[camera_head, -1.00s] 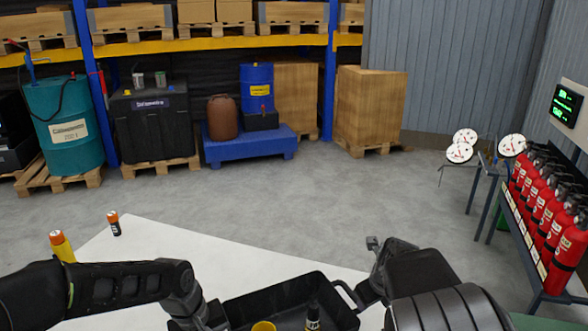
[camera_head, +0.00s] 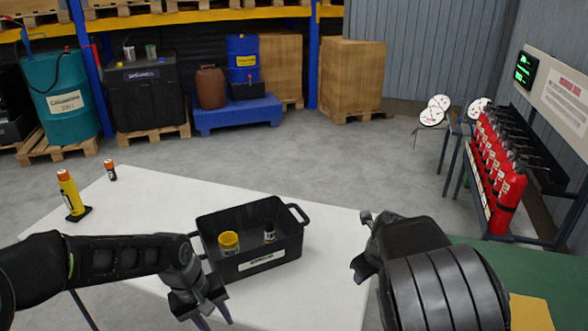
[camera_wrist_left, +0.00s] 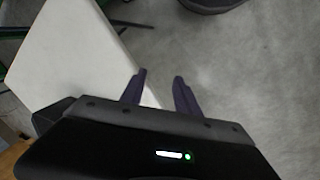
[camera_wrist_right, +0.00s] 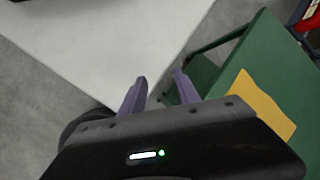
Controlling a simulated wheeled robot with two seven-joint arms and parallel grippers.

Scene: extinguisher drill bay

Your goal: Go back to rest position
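My left gripper (camera_head: 212,318) is in front of the white table's near edge at the lower left of the head view. Its fingers stand apart with nothing between them in the left wrist view (camera_wrist_left: 158,92). My right gripper (camera_head: 362,262) is right of the black tote, apart from it. The right wrist view shows its fingers (camera_wrist_right: 160,92) spread and empty. The black tote (camera_head: 288,246) stands on the white table (camera_head: 330,240). A yellow-rimmed cup-like item (camera_head: 229,241) and a small dark bottle-like item (camera_head: 269,231) are inside it.
A yellow cylinder with an orange top (camera_head: 68,190) and a small black-and-orange one (camera_head: 110,171) stand at the table's left. A green surface (camera_head: 520,272) with a yellow patch (camera_head: 530,312) lies at right. Red extinguishers (camera_head: 508,200) line a rack behind it.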

